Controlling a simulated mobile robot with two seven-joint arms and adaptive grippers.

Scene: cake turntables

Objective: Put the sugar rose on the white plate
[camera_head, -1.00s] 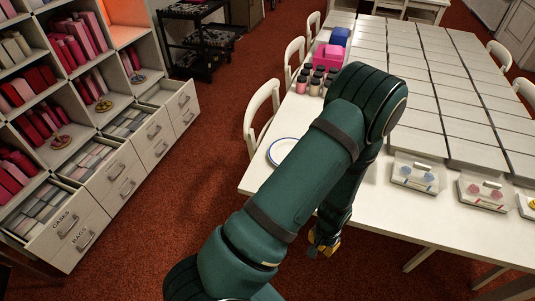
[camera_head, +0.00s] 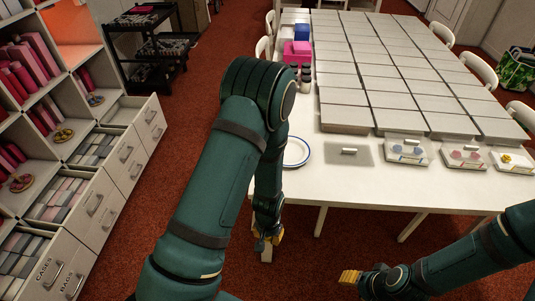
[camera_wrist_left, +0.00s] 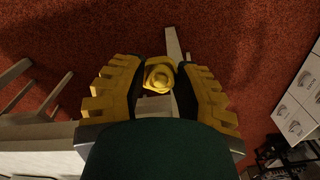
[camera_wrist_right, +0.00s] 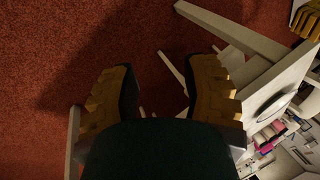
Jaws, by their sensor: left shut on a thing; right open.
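The sugar rose (camera_wrist_left: 160,75) is yellow and sits between the fingers of my left gripper (camera_wrist_left: 162,82), which is shut on it. In the head view the left gripper (camera_head: 268,240) hangs in front of the table's near edge, below the plate's level in the picture; the rose is hard to make out there. The white plate (camera_head: 298,152) with a blue rim lies at the table's near left corner, its left side hidden by my left arm. My right gripper (camera_head: 350,278) is open and empty, low in front of the table; its fingers also show in the right wrist view (camera_wrist_right: 165,85).
Right of the plate are a grey mat (camera_head: 335,158) with a small white piece and several clear boxes holding blue, pink (camera_head: 463,157) and yellow decorations. Stacked pale boxes (camera_head: 385,85) fill the table behind. Jars (camera_head: 305,78) stand behind my left arm. Open drawers (camera_head: 75,190) line the left.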

